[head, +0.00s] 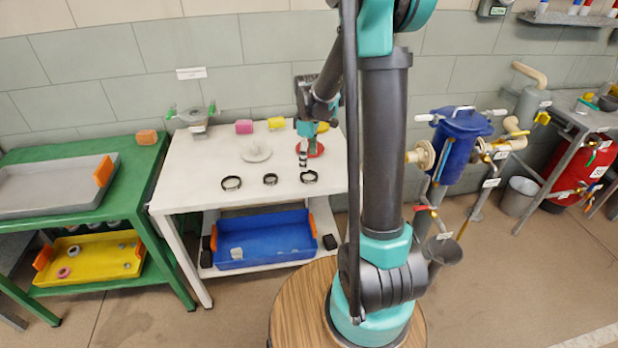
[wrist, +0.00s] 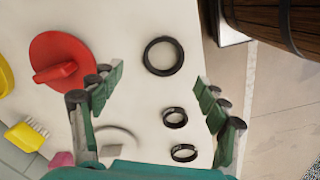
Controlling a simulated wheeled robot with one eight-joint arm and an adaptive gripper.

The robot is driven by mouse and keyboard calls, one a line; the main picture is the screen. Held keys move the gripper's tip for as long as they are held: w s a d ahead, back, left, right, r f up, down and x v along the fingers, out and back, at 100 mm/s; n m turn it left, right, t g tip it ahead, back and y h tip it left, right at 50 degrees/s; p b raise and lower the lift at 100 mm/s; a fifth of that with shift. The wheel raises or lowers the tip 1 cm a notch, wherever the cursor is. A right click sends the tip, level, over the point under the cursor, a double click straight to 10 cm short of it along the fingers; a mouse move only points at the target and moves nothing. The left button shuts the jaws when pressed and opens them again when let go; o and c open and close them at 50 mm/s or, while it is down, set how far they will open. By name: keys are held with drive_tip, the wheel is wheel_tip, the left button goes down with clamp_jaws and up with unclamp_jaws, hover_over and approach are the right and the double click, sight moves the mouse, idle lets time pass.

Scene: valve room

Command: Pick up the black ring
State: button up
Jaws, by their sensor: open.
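Three dark rings lie in a row near the front edge of the white table (head: 188,187). The right one (head: 309,183) is a plain black ring in the wrist view (wrist: 150,66), the largest there. The middle ring (head: 270,184) and left ring (head: 231,188) also show in the wrist view, as a small ring (wrist: 175,124) and another small ring (wrist: 184,160) with lighter marks. My gripper (head: 303,155) is open and empty above the table, near the right ring. In the wrist view its fingers (wrist: 158,95) spread to either side of the rings, apart from them.
A red disc with a handle (wrist: 60,60) lies beside the rings. A pale round piece (head: 256,154), a pink block (head: 244,127) and yellow brushes (head: 276,123) sit farther back. A grey fixture (head: 198,120) stands at back left. A blue tray (head: 265,240) is on the shelf below.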

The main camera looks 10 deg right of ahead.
sight(310, 179)
drive_tip(key=shift+s+d+f, duration=0.1)
drive_tip(key=shift+s+f, duration=0.05)
drive_tip(key=shift+f, duration=0.85)
drive_tip(key=shift+s+d+f, duration=0.1)
drive_tip(key=shift+s+f, duration=0.05)
drive_tip(key=shift+f, duration=0.85)
drive_tip(key=shift+s+f, duration=0.15)
drive_tip(key=shift+f, duration=0.85)
drive_tip(key=c, duration=1)
drive_tip(key=shift+r, duration=0.1)
